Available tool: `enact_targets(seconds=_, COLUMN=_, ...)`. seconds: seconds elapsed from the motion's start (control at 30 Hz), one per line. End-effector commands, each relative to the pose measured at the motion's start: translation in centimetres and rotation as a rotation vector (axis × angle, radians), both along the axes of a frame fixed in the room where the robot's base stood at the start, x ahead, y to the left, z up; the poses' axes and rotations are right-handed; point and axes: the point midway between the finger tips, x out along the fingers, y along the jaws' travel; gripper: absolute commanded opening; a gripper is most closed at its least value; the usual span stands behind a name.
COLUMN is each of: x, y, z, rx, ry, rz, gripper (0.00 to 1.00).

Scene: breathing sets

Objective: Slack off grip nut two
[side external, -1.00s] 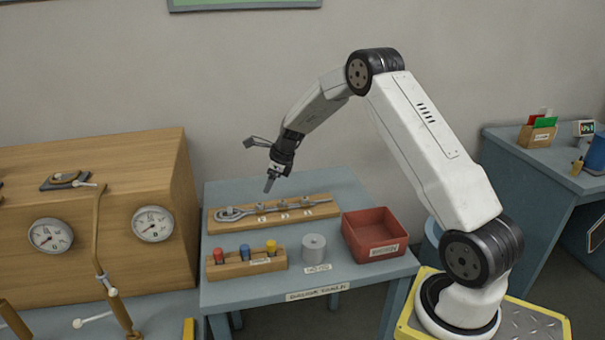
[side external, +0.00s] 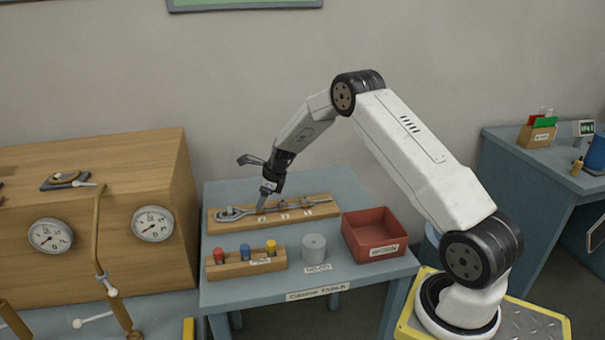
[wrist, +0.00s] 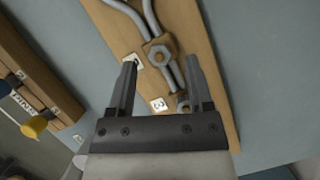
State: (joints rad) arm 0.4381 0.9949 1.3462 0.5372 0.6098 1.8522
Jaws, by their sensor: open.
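A wooden board (side external: 325,210) on the blue-grey table carries a grey looped hose line with several grip fittings. In the wrist view, one hex nut (wrist: 159,56) on its wooden block sits between my fingertips in the picture, and a second nut (wrist: 183,101) lies lower, partly hidden by my right finger. White labels (wrist: 158,104) sit beside the nuts; I cannot read which is two. My gripper (side external: 261,209) is open and points down over the board's left half. It also shows in the wrist view (wrist: 161,63). Contact cannot be told.
A wooden rack (side external: 246,268) with red, blue and yellow pegs stands in front of the board. A grey cylinder (side external: 314,248) and a red bin (side external: 372,238) stand to its right. A wooden cabinet with gauges (side external: 152,223) is at the left.

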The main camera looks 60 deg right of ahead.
Motion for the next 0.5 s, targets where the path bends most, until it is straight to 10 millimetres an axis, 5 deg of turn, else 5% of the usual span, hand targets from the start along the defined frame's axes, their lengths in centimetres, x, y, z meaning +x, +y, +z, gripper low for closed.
enact_targets(seconds=0.5, x=0.54, y=0.28, z=-1.47, rx=0.0, ry=0.0, rz=0.0, gripper=0.66)
